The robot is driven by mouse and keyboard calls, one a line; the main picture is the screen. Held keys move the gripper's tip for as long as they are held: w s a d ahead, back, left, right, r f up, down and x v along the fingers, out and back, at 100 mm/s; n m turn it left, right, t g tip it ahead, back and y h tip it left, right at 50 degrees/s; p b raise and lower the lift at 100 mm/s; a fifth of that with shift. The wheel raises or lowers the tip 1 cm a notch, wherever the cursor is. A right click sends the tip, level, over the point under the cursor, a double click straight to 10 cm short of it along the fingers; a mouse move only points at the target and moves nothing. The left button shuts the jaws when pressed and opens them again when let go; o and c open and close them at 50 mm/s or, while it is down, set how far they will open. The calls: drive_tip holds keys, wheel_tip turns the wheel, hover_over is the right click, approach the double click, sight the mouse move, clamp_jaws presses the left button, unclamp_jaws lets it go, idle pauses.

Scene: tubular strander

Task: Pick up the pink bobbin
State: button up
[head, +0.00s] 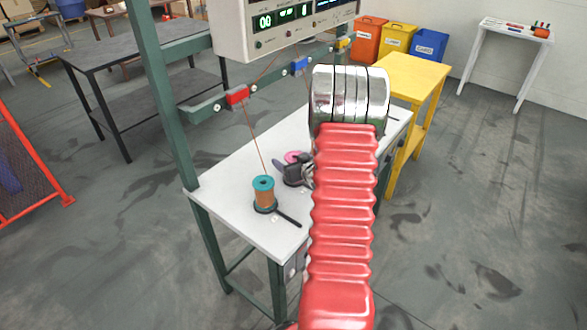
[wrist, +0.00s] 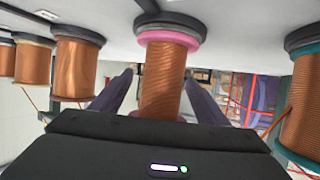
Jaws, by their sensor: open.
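The pink bobbin shows in the wrist view as a copper-wound spool with a pink flange (wrist: 168,37) and a dark disc beyond it. In the head view only part of its pink flange (head: 292,156) shows on the white table, behind my gripper (head: 284,170). In the wrist view my gripper (wrist: 158,78) is open, with one dark finger on each side of the copper winding. Gaps seem to show between the fingers and the bobbin, though contact cannot be judged. My red arm hides the table's right part in the head view.
A teal-flanged copper bobbin (head: 263,192) stands near the front left of the white table (head: 226,190); a wire runs up from it. In the wrist view several copper bobbins (wrist: 78,62) are at the left. A green frame (head: 165,95) with a display box (head: 285,28) rises behind.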

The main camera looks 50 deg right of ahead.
drive_tip(key=shift+c, duration=0.6)
drive_tip(key=c, duration=1.2)
drive_tip(key=shift+r, duration=0.1)
drive_tip(key=shift+r, duration=0.15)
drive_tip(key=shift+r, duration=4.8)
